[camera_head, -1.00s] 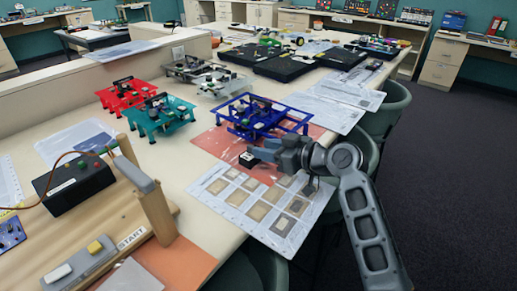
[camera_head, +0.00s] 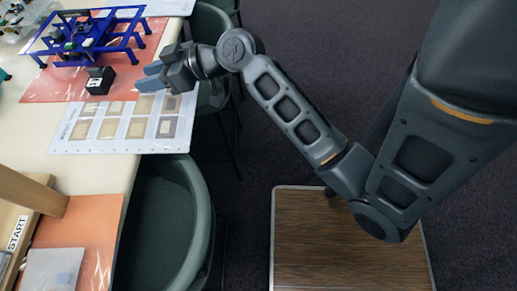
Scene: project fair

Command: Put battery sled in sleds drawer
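A small black block (camera_head: 100,81), likely the battery sled, sits on the orange mat (camera_head: 40,90) near the table's right edge, in front of the blue frame (camera_head: 85,40). My gripper (camera_head: 148,77) is just right of the block, its two blue-grey fingers apart and pointing left toward it. A small gap shows between the fingertips and the block, and nothing is between the fingers. No sleds drawer shows in the current view.
A white sheet with tan and grey rectangles (camera_head: 72,146) lies in front of the mat, overlapping the table edge. Green chairs (camera_head: 160,220) stand along the edge. A wooden stand marked START (camera_head: 22,225) is at lower left. A wood-grain surface (camera_head: 345,245) lies below my arm.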

